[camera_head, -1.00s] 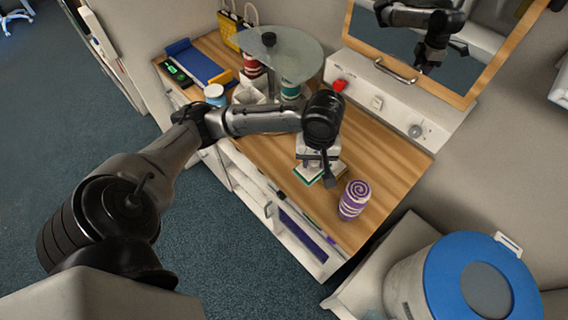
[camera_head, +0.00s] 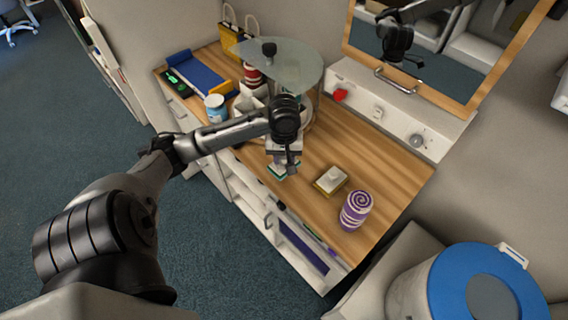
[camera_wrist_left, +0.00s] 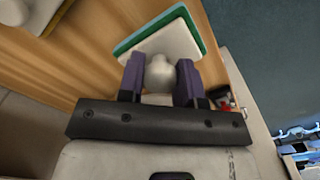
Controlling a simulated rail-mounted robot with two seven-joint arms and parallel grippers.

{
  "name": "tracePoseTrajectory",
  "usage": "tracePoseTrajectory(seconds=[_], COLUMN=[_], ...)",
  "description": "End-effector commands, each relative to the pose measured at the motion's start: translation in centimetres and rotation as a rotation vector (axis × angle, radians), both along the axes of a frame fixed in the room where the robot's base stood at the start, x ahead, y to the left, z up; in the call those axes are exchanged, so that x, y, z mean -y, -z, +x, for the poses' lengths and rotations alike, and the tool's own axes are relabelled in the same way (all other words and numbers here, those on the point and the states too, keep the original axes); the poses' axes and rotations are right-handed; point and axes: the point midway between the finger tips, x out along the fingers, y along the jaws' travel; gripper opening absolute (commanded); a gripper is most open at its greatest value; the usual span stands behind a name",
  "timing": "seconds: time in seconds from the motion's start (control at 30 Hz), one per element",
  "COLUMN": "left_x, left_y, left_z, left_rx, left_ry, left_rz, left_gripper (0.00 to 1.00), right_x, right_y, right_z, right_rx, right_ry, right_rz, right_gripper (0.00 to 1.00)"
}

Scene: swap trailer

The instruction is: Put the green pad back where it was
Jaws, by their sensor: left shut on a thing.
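The green pad (camera_head: 277,173) is a flat green layer under a white block with a round knob. In the left wrist view the green pad (camera_wrist_left: 148,29) shows its green edge, and the knob sits between the two dark purple fingers. My left gripper (camera_head: 281,163) is shut on this knob, near the front edge of the wooden counter (camera_head: 392,178). In the left wrist view my left gripper (camera_wrist_left: 161,74) points at the counter. I cannot tell how high the pad is above the wood. My right gripper is not in view.
A similar white block with a yellow layer (camera_head: 331,180) lies to the right. Beside it stands a purple spiral can (camera_head: 356,209). A round glass-topped stand (camera_head: 283,66), a white-blue jar (camera_head: 215,107) and a blue tray (camera_head: 203,70) are farther left. Bare wood lies around the yellow-layered block.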

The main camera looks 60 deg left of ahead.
Motion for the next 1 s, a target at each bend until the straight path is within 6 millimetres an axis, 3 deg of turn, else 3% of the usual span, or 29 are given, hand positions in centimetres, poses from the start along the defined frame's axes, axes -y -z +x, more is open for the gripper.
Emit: tracePoseTrajectory(seconds=[0.4, 0.77, 0.8, 1.0], left_x=[0.0, 0.0, 0.0, 0.0], left_y=[3.9, 4.1, 4.2, 4.2], left_z=[0.0, 0.0, 0.0, 0.0], left_rx=[-0.001, 0.0, 0.001, 0.001], left_ry=[0.001, 0.0, 0.0, 0.001], left_rz=[0.0, -0.001, 0.0, 0.0], left_gripper=[0.1, 0.1, 0.36, 0.55], right_x=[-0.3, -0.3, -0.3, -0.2], right_y=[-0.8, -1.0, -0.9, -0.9], right_z=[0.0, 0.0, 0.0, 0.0], right_rx=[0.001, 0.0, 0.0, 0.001], right_ry=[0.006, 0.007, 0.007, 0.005], right_rz=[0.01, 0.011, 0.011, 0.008], right_gripper=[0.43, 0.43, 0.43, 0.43])
